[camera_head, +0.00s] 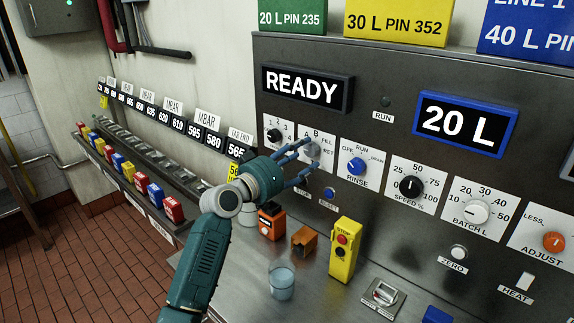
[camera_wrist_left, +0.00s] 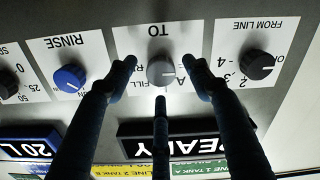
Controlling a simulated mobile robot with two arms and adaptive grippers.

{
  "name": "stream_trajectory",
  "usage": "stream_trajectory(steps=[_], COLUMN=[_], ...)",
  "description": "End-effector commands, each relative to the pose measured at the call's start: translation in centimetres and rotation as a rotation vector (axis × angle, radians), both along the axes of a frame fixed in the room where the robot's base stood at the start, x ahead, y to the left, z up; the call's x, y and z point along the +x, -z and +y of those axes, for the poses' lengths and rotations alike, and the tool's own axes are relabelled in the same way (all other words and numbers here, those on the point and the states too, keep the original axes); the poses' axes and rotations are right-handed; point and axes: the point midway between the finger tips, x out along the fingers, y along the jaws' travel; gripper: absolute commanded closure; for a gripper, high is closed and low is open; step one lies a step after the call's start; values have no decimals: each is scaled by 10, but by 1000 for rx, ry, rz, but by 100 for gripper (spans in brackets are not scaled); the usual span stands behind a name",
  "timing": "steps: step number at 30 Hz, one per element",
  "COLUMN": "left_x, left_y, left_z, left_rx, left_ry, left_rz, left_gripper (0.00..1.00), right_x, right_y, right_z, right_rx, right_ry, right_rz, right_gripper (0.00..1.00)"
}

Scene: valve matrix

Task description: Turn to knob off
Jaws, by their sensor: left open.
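The grey TO knob (camera_wrist_left: 160,72) sits on a white plate on the steel panel, between the FROM LINE knob and the RINSE knob. In the wrist view, which is upside down, a small mark shows on its face; its exact setting is hard to tell. In the head view the knob (camera_head: 312,151) is partly behind my fingers. My left gripper (camera_head: 306,158) is open, its three dark fingers spread around the knob, two at the sides and one at its upper side. I cannot tell whether they touch it. My right gripper is not in view.
The black FROM LINE knob (camera_wrist_left: 258,64) and blue RINSE knob (camera_wrist_left: 69,78) flank the plate closely. Below, the steel counter holds a yellow stop box (camera_head: 343,252), an orange block (camera_head: 304,240) and a glass (camera_head: 281,283). A READY display (camera_head: 303,88) is above.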

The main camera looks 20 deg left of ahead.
Motion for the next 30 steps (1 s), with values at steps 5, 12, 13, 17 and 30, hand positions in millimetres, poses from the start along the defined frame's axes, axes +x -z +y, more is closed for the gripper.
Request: stream_trajectory(steps=[5,12,13,17,30], left_x=[-38,-74,-77,-83,-84], left_y=[2,2,2,1,1], left_z=[15,28,29,31,31], left_rx=[4,0,1,1,0], left_ry=[-2,-1,-1,0,0], left_rz=[2,3,3,2,2], left_gripper=[49,49,49,49,49], right_x=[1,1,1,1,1], right_y=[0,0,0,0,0], right_z=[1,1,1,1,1], right_rx=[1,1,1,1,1], right_ry=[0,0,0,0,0], right_rz=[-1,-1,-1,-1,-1], right_gripper=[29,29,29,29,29])
